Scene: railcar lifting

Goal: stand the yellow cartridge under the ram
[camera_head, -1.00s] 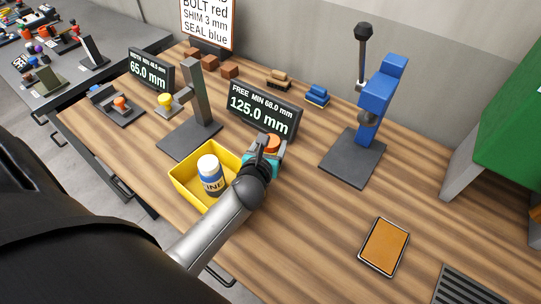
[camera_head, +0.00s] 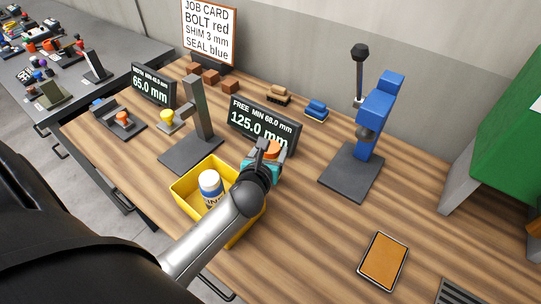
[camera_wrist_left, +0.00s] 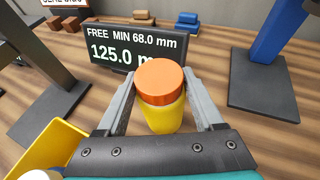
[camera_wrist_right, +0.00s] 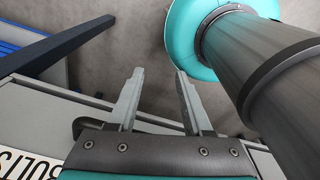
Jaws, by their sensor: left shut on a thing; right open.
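The yellow cartridge with an orange cap (camera_wrist_left: 165,85) is between the fingers of my left gripper (camera_wrist_left: 165,105), which is shut on it. In the head view its orange cap (camera_head: 272,150) shows beside my left gripper (camera_head: 264,155), in front of the gauge display; its lower end is hidden. The blue press (camera_head: 378,105) stands to the right, with its grey ram (camera_head: 364,131) above a dark base plate (camera_head: 350,180). The plate is bare. My right gripper (camera_wrist_right: 158,100) is open and empty in its wrist view, and not in the head view.
A yellow bin (camera_head: 182,195) with a white-and-blue bottle (camera_head: 211,188) is beside my left arm. The display (camera_head: 263,127) reads 125.0 mm, near a grey stand (camera_head: 199,115). An orange-topped tray (camera_head: 383,261) lies front right. Bare wood lies between the gripper and press.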

